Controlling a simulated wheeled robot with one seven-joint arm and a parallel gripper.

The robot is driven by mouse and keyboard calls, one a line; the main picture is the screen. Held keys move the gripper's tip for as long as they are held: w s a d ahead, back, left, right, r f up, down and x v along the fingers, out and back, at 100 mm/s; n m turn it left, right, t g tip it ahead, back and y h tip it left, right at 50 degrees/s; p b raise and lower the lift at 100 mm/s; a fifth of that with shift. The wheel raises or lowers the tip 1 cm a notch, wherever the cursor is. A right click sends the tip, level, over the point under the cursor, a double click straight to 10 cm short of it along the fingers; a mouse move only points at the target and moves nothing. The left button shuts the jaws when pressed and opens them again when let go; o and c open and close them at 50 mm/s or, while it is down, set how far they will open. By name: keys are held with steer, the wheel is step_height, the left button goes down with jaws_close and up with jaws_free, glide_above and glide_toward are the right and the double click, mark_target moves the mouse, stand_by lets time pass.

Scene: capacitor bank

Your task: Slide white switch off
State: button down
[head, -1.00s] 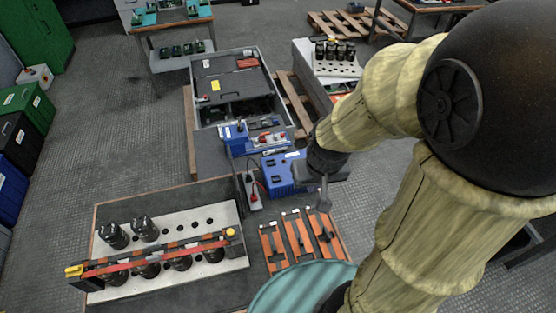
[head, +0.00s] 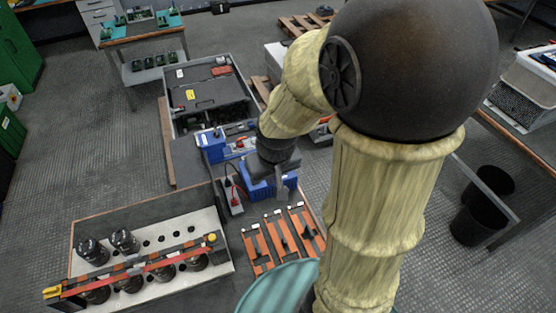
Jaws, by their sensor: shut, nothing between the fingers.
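My gripper (head: 280,190) points down in the middle of the head view, in front of the blue box (head: 255,184) and hiding part of it. Its narrow fingers appear shut with nothing between them. A grey power strip (head: 234,194) with a red part lies just left of the blue box. A second blue unit (head: 211,146) stands behind, with red and white parts beside it. I cannot make out a white switch; it may be hidden by my gripper or too small to tell.
Orange-and-black clamps (head: 283,236) lie in front of my gripper. A light plate (head: 210,255) with several black capacitors (head: 124,241) and a red bar fills the left bench. A grey case (head: 205,95) stands behind. Black bins (head: 476,220) stand at right.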

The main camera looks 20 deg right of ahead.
steer(key=w+d+f+b, duration=0.4)
steer(key=w+f, duration=0.2)
steer(key=w, duration=0.4)
steer(key=w+d+f+b, duration=0.5)
steer(key=w+f, duration=0.2)
steer(key=w, duration=0.2)
steer(key=w+d+f+t+b, duration=0.1)
steer(key=w+d+f+b, duration=0.3)
steer(key=w+f, duration=0.3)
steer(key=w+b, duration=0.1)
steer(key=w, duration=0.2)
steer(key=shift+w+d, duration=0.25)
steer(key=shift+w, duration=0.05)
steer(key=shift+f, duration=0.15)
steer(key=x, duration=0.9)
steer(key=shift+w+f+p, duration=0.15)
steer(key=shift+f+p, duration=0.2)
steer(key=shift+f, duration=0.05)
steer(key=s, duration=0.2)
steer(key=shift+s+r, duration=0.1)
steer(key=shift+s, duration=0.2)
steer(key=shift+s+p, duration=0.3)
steer(key=shift+s, duration=0.45)
